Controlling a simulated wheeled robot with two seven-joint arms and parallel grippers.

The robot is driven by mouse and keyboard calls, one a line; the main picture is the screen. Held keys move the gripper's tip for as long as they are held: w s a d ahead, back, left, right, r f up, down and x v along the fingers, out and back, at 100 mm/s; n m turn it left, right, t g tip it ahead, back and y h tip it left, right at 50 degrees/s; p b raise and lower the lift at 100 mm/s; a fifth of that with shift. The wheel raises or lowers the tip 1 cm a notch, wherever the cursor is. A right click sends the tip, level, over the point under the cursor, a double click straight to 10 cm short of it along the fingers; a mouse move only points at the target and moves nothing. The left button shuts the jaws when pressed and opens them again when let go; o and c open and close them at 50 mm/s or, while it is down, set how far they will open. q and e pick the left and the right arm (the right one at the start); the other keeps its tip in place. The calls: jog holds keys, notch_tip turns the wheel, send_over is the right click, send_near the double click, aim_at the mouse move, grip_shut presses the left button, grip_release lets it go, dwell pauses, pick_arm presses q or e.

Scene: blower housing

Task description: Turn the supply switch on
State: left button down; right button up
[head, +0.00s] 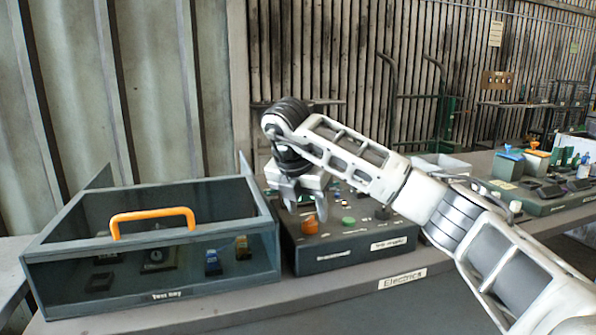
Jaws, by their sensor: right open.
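A dark control box (345,253) stands on the bench, with two small white labels on its front, too small to read. On its top are an orange knob (309,225), a green button (348,221) and a dark knob (382,213). I cannot tell for sure which of these is the supply switch, or its position. My right gripper (303,207) points down over the left part of the box, open, just above and behind the orange knob. I cannot tell whether it touches anything. It hides part of the box's back. My left gripper is out of view.
Left of the box is a clear-fronted test bay (150,297) with an orange handle (153,221) and several small parts inside. A grey bin (441,166) stands behind my right arm. Coloured containers (508,164) are at far right. The "Electrics" bench edge (350,289) runs in front.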

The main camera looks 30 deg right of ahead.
pick_arm(q)
jog(key=p, duration=0.1)
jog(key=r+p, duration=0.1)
jog(key=p, duration=0.1)
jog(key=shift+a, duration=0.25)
pick_arm(e)
jog(key=v, duration=1.3)
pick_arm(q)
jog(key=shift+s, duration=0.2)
